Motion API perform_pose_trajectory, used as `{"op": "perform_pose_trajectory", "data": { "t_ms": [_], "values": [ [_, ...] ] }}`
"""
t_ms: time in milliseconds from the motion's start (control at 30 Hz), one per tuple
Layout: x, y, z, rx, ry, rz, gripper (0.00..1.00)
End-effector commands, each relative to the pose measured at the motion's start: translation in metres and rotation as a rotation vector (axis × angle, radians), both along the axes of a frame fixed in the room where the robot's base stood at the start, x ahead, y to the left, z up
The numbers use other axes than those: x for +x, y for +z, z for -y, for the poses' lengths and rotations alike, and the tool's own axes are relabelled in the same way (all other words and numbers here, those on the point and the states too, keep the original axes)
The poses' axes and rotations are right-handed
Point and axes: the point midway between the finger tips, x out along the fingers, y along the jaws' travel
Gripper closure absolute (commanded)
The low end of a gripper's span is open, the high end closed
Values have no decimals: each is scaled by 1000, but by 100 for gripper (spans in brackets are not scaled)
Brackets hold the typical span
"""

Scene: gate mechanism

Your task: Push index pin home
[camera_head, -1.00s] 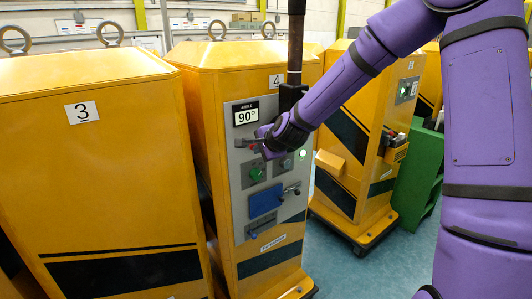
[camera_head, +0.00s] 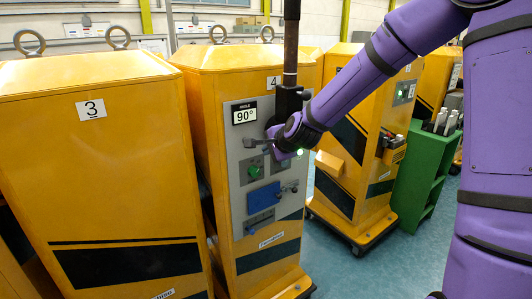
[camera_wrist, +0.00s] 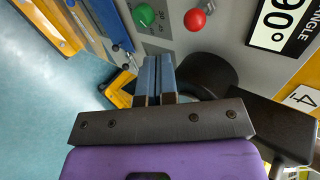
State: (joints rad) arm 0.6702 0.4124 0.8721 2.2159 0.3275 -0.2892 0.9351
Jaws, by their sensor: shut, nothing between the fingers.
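A grey control panel (camera_head: 242,190) is on the yellow cabinet marked 4, with a display (camera_head: 245,115) reading 90°. A red knob (camera_wrist: 195,20), which may be the index pin, stands out of the panel in the wrist view, beside a green knob (camera_wrist: 143,15). The green knob also shows in the head view (camera_head: 254,171); the red one is hidden there behind my gripper. My gripper (camera_wrist: 158,62) is shut and empty, its blue fingers together and pointing at the panel. The fingertips look apart from the red knob. How far the pin sits in cannot be told.
A dark cylinder (camera_wrist: 207,73) is close beside my fingers in the wrist view. A black vertical post (camera_head: 291,45) rises by the panel. A blue plate (camera_head: 264,198) is lower down. Yellow cabinet 3 (camera_head: 90,180) stands left; a green shelf (camera_head: 421,180) stands right.

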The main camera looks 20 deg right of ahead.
Motion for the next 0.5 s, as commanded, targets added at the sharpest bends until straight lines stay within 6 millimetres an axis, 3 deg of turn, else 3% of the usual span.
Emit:
{"op": "perform_pose_trajectory", "data": {
  "t_ms": [500],
  "values": [
    [-39,31,12,0,-2,0,100]
  ]
}}
